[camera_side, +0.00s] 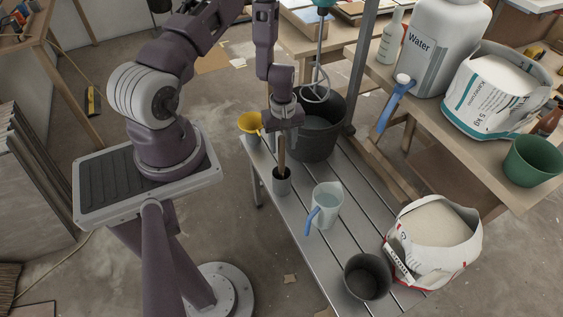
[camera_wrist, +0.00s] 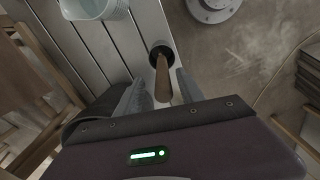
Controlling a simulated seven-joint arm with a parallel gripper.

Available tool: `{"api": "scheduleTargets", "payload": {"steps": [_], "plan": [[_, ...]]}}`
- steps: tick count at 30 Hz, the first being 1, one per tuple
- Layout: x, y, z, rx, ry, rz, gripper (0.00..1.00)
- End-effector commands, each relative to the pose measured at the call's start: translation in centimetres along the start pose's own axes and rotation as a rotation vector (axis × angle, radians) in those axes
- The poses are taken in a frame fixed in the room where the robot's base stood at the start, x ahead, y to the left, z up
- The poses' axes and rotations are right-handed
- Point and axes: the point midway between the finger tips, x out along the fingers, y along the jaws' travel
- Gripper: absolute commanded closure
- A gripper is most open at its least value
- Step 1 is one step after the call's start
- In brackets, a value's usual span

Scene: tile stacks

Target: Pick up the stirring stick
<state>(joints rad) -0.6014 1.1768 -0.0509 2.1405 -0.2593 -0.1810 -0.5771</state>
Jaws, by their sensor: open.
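The stirring stick (camera_side: 282,157) has a brown wooden handle and stands upright in a small dark grey cup (camera_side: 282,184) on the slatted metal table. Its lower end is hidden inside the cup. In the wrist view the stick (camera_wrist: 162,72) rises from the cup (camera_wrist: 161,48) toward the camera. My gripper (camera_side: 281,138) is directly above the cup, at the upper part of the stick. In the wrist view my gripper (camera_wrist: 162,88) is open, with one finger on each side of the stick and visible gaps between them.
A black bucket (camera_side: 334,138) with a mixer whisk stands close behind my gripper, and a yellow cup (camera_side: 248,125) is beside it. A clear jug (camera_side: 325,207) with a blue handle stands to the right. A dark pot (camera_side: 367,278) and a powder bag (camera_side: 437,252) are farther right.

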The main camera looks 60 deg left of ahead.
Motion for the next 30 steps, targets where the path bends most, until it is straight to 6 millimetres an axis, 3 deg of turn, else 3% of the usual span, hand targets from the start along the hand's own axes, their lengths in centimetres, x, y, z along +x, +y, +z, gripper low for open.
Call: {"api": "scheduleTargets", "payload": {"steps": [6,14,21,30], "plan": [[3.9,-0.6,0.3,-0.001,-0.001,-0.002,0.55],[4.4,-0.5,0.3,0.000,0.001,0.000,0.55],[4.4,-0.5,0.3,0.000,0.001,0.000,1.00],[4.4,-0.5,0.3,0.001,0.001,0.000,1.00]]}}
